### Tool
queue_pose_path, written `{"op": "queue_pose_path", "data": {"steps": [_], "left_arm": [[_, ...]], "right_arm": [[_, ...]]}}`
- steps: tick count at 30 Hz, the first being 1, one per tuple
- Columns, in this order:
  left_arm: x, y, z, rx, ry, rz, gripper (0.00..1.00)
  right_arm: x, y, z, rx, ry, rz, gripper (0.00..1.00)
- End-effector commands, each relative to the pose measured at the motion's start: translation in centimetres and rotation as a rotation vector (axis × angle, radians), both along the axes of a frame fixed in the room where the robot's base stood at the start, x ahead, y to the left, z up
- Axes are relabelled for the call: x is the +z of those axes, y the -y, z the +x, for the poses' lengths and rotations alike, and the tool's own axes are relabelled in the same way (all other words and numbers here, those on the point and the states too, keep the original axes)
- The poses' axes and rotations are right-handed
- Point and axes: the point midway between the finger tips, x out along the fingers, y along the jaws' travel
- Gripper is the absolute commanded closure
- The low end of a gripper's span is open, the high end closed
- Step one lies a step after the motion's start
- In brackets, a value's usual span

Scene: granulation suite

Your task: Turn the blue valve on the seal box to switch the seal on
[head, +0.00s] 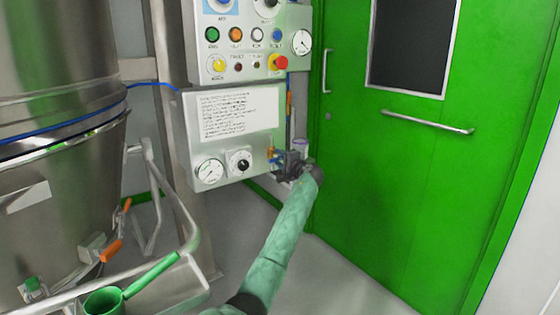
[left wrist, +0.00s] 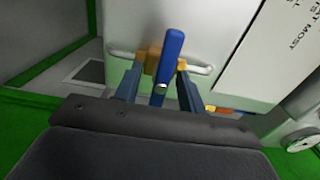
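The seal box (head: 237,95) is the lower pale grey box on the column in the head view, with a text label, a gauge and a black dial on its front. The blue valve shows in the left wrist view as a long blue handle (left wrist: 171,52) in front of a brass-coloured body (left wrist: 151,62). My left gripper (head: 277,159) is at the box's lower right side, largely covering the valve in the head view. In the left wrist view its fingers (left wrist: 160,76) stand on either side of the handle, with visible gaps. My right gripper is not in view.
A control panel (head: 250,48) with buttons and a red stop knob is above the box. A green door (head: 410,170) with a bar handle is to the right. A large steel vessel (head: 60,160) and a green scoop (head: 103,301) are at left.

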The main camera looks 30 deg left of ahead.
Motion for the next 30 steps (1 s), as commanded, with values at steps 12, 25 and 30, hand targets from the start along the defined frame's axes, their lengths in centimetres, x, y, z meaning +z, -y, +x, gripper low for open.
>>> {"op": "queue_pose_path", "data": {"steps": [12,25,30], "left_arm": [[0.0,0.0,0.0,0.0,0.0,0.0,1.0],[-0.3,0.1,0.0,0.0,0.098,-0.041,1.0],[-0.4,0.1,0.0,0.0,0.217,-0.092,1.0]], "right_arm": [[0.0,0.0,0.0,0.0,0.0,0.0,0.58],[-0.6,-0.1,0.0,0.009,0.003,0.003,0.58],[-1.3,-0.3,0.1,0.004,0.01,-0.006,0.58]]}}
